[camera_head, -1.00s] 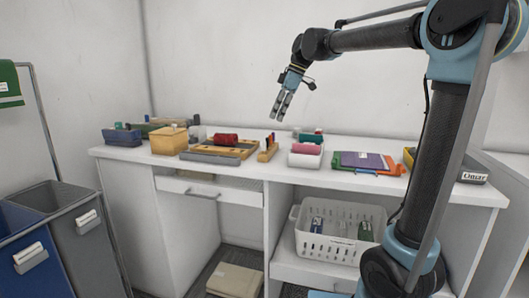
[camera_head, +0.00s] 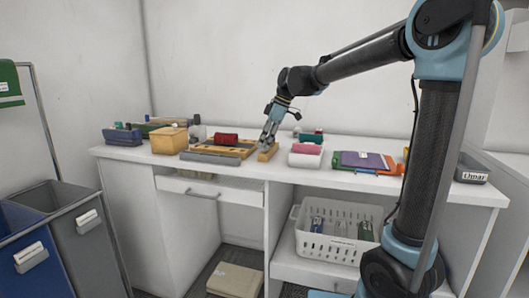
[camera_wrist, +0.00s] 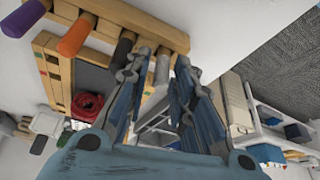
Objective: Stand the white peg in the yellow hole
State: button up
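A wooden peg block (camera_head: 268,154) stands on the desk; it also shows across the top of the wrist view (camera_wrist: 150,22). It carries a purple peg (camera_wrist: 22,18), an orange peg (camera_wrist: 76,36), a dark grey peg (camera_wrist: 122,50) and, at the right, the white peg (camera_wrist: 162,68). My gripper (camera_wrist: 164,56) is open, its fingers on either side of the white peg, with gaps showing. In the head view my gripper (camera_head: 267,141) is low over the block and hides part of it. I cannot make out the yellow hole.
Left of the block lies a wooden tray (camera_head: 243,146) with coloured marks and a red roll (camera_head: 226,138). A white container with a pink roll (camera_head: 305,150) stands to the right. A yellow box (camera_head: 169,140) is further left. A white basket (camera_head: 337,239) sits below.

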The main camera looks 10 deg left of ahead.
jog(key=shift+a+f, duration=0.1)
jog(key=shift+f, duration=0.2)
jog(key=shift+c, duration=0.3)
jog(key=c, duration=0.4)
jog(key=shift+r, duration=0.1)
